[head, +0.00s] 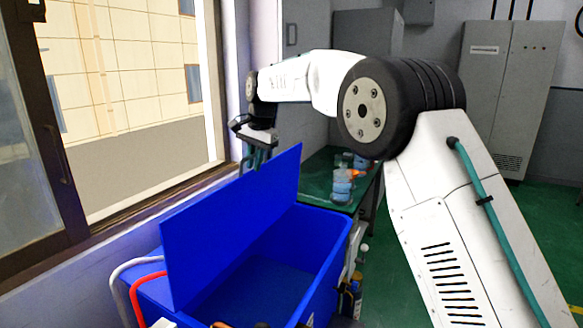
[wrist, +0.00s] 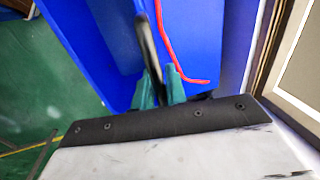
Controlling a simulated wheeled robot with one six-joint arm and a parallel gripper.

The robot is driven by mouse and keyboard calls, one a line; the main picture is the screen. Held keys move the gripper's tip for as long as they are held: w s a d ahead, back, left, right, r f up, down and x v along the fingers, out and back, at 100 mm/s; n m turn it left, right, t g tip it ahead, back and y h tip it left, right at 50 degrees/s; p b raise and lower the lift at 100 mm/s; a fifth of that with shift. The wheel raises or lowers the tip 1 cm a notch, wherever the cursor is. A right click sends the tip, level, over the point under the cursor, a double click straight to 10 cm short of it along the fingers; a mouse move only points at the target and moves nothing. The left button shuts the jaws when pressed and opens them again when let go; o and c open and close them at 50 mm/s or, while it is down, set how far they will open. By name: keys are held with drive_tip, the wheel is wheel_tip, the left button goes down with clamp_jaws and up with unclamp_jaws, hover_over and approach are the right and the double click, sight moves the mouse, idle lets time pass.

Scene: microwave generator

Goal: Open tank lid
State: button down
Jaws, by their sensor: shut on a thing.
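The blue tank (head: 318,240) stands below the window in the head view. Its flat blue lid (head: 235,220) is raised steeply, with the tank's inside showing beside it.
A red hose (head: 134,300) and a white hose (head: 118,285) run at the tank's left. A green table (head: 318,180) with blue-and-orange bottles (head: 342,185) stands behind. Grey cabinets (head: 500,85) are at the back. The window frame (head: 130,225) is close on the left.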

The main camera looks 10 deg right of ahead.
drive_tip(key=shift+w+a+f, duration=0.1)
drive_tip(key=shift+w+a, duration=0.4)
drive_tip(key=shift+a, duration=0.35)
drive_tip(key=shift+w+a+f, duration=0.1)
drive_tip(key=shift+w+a, duration=0.4)
drive_tip(key=shift+a, duration=0.3)
drive_tip(key=shift+w+a, duration=0.5)
drive_tip(key=shift+a, duration=0.35)
drive_tip(key=c, duration=1.5)
unclamp_jaws()
drive_tip(key=w+v, duration=0.1)
drive_tip(key=v, duration=0.7)
drive_tip(key=shift+s, duration=0.35)
drive_tip(key=shift+d, duration=0.1)
